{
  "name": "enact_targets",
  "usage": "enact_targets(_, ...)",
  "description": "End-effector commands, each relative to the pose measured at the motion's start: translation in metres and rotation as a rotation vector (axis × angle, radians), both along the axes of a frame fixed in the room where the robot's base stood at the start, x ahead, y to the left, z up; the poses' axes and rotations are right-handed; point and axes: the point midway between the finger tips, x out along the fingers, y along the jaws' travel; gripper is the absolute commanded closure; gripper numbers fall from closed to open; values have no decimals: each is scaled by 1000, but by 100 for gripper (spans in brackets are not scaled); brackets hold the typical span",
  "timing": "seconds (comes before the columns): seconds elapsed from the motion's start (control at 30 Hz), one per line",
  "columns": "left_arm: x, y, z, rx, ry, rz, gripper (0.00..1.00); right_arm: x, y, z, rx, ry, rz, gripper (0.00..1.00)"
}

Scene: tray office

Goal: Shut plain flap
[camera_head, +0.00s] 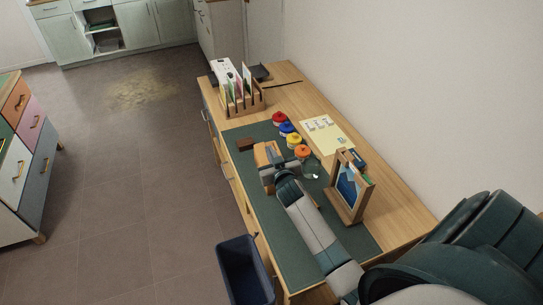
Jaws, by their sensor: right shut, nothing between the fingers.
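A small light-wood box (266,152) stands on the green desk mat (300,243), near the desk's front edge. It is partly hidden by my right gripper. I cannot make out a plain flap for certain; the box's pale wooden face could be one. My right gripper (268,176) is shut and empty, at the near side of the box. I cannot tell whether it touches the box. My right arm reaches over the mat from the lower right. My left gripper is not in view.
Red, blue, yellow and orange round-lidded pots (286,128) stand in a row behind the box. A picture frame (350,188) stands right of my arm. A wooden rack (242,101) is at the far end. A dark bin (243,268) stands beside the desk; floor left is clear.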

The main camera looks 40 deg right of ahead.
Motion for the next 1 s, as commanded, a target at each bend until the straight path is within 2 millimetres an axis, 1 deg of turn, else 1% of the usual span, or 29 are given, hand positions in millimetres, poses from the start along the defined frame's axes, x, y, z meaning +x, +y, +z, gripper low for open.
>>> enact_targets(0.13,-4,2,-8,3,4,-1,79,-22,8,2,1,0,1,100)
enact_targets(0.4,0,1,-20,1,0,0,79,-60,23,13,0,0,0,100)
enact_targets(0.6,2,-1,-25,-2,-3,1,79,-82,31,19,2,0,-1,100)
enact_targets(0.8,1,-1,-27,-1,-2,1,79,-90,34,24,0,0,0,100)
enact_targets(1.0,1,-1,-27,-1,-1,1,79,-91,34,24,0,0,0,100)
